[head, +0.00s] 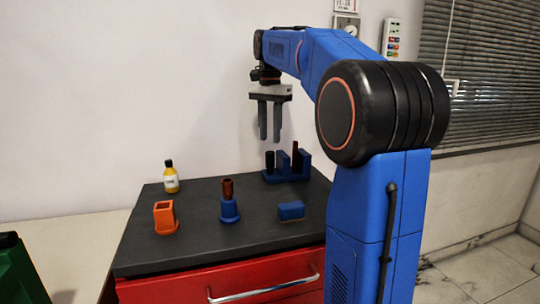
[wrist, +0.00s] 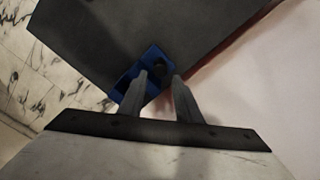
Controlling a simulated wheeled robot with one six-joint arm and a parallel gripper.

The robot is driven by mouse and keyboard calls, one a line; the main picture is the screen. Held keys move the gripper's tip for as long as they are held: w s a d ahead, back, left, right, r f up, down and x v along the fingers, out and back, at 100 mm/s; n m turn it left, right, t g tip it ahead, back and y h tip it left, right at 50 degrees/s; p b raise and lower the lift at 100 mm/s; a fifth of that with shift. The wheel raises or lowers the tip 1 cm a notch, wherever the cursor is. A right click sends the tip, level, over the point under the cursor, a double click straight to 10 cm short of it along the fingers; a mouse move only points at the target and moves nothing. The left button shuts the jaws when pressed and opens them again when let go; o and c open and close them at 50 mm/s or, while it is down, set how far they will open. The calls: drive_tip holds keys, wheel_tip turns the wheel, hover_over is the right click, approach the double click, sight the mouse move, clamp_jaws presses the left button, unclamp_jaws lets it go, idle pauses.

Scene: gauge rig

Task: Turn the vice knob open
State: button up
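The blue vice (head: 288,177) stands at the back right of the dark bench top, with upright blue jaws and a thin brown piece (head: 296,155) between them. A dark upright cylinder, which looks like the knob (head: 269,161), stands at its left end. My gripper (head: 270,138) points down above that left end, its two grey fingers apart and nothing between them. In the wrist view the blue vice (wrist: 128,80) lies beyond the open fingertips (wrist: 158,80), with a dark round shape (wrist: 160,67) between them. The fingertips partly hide the vice there.
On the bench (head: 190,200) stand a yellow bottle (head: 171,182), an orange open holder (head: 165,217), a blue stand (head: 229,210) with a brown cylinder (head: 228,188), and a blue block (head: 291,210). A red drawer (head: 180,288) is below. The wall is close behind the vice.

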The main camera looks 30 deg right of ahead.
sight(270, 152)
wheel_tip(270, 152, down, 8)
drive_tip(key=shift+r, duration=0.2)
drive_tip(key=c, duration=0.8)
